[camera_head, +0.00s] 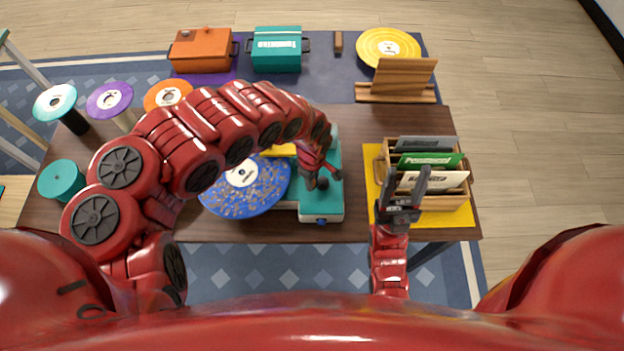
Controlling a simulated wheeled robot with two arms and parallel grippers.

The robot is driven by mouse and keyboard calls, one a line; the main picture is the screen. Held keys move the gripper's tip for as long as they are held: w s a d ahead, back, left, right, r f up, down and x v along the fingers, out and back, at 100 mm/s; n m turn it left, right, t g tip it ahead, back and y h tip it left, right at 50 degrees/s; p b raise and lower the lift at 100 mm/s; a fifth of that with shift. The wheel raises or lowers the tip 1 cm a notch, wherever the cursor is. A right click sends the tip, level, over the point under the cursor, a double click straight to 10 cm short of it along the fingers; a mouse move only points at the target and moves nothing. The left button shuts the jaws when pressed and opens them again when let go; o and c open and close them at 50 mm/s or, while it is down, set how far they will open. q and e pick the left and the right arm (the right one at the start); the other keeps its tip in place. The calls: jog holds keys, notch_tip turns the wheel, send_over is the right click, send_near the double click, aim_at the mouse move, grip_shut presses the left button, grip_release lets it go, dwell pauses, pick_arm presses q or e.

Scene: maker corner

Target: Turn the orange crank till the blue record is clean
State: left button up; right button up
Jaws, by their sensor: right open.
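The blue record (240,203) lies flat at the left side of a teal and white machine (318,207). Tan specks cover much of its blue surface, and its label is pale. My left arm arches over the record, and my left gripper (323,178) points down at the machine's upper right part. I cannot make out the orange crank; my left gripper and wrist may cover it. Whether this gripper holds anything is unclear. My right gripper (404,190) is open and empty, with its fingers apart in front of the wooden crate.
The wooden crate (447,200) of record sleeves stands on a yellow mat (373,185) at right. Behind are an orange case (202,50), a teal case (277,50), a yellow record (388,47) and a wooden stand (403,77). Several discs on posts stand at left.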

pick_arm(q)
grip_shut()
